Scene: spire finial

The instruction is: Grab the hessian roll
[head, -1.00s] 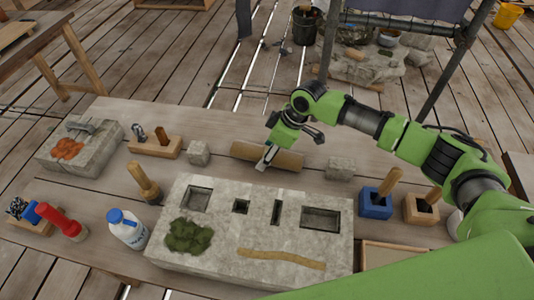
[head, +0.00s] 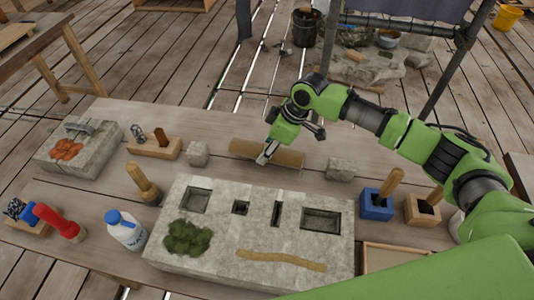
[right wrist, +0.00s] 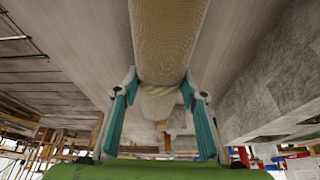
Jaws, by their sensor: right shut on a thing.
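The hessian roll (head: 285,158) is a tan, woven cylinder lying crosswise behind the grey stone block in the head view. It also shows large in the right wrist view (right wrist: 167,40), running away between the fingers. My right gripper (head: 266,154) reaches down on the roll near its middle. In the right wrist view its teal-lined fingers (right wrist: 160,90) stand on either side of the roll, closed on it. I cannot tell whether the roll still touches the table. My left gripper is not in view.
The stone block (head: 230,225) with recesses and green moss stands in front of the roll. Small grey stone cubes (head: 198,153) (head: 340,169) sit to either side. A wooden-handled tool (head: 143,183) and a white bottle (head: 125,230) stand at the left. Blue and wooden holders (head: 376,204) are right.

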